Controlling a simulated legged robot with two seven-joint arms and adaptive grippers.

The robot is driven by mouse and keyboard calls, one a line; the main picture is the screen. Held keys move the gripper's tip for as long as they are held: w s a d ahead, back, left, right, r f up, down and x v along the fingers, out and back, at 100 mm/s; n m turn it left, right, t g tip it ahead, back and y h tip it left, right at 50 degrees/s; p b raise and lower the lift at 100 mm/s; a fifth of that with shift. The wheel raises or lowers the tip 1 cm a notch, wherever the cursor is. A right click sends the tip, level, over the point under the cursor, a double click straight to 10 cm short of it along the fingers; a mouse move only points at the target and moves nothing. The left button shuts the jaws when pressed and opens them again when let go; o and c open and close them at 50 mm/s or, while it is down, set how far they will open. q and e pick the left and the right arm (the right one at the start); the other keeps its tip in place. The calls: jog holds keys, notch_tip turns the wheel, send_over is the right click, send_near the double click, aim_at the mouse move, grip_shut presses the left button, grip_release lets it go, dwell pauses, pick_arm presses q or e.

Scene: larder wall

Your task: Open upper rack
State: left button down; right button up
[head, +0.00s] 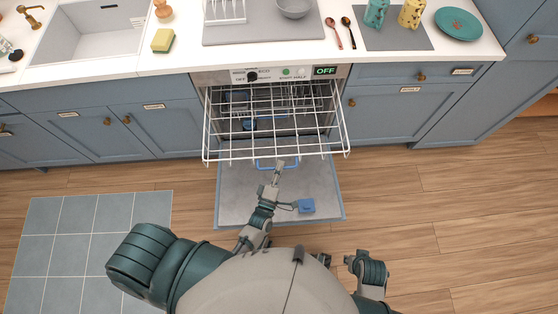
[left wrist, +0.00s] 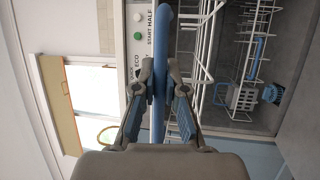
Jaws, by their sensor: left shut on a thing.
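The upper rack (head: 211,155) is a white wire rack, drawn out of the dishwasher over its lowered door (head: 235,200) in the head view. It looks empty. A blue handle (head: 262,164) is at its front edge. My left gripper (head: 280,166) is at this handle. In the left wrist view the blue handle (left wrist: 160,40) runs between the fingers of my left gripper (left wrist: 160,85), which are shut on it. The rack's white wires (left wrist: 205,50) are just beside the fingers.
The control panel (head: 300,73) reads OFF above the opening. Inside, a lower rack with a light basket (left wrist: 242,98) shows in the left wrist view. A small blue part (head: 306,206) is on the door. Wooden floor (head: 430,200) right of the door is clear.

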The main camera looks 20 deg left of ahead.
pick_arm(q)
jog(key=shift+s+f, duration=0.1)
jog(key=shift+f, duration=0.15)
jog(key=c, duration=1.2)
grip_release()
jog(key=shift+r, duration=0.1)
jog(key=s+f, duration=0.2)
jog(key=s, duration=0.9)
jog(key=shift+s, duration=0.35)
jog(key=shift+f, duration=0.1)
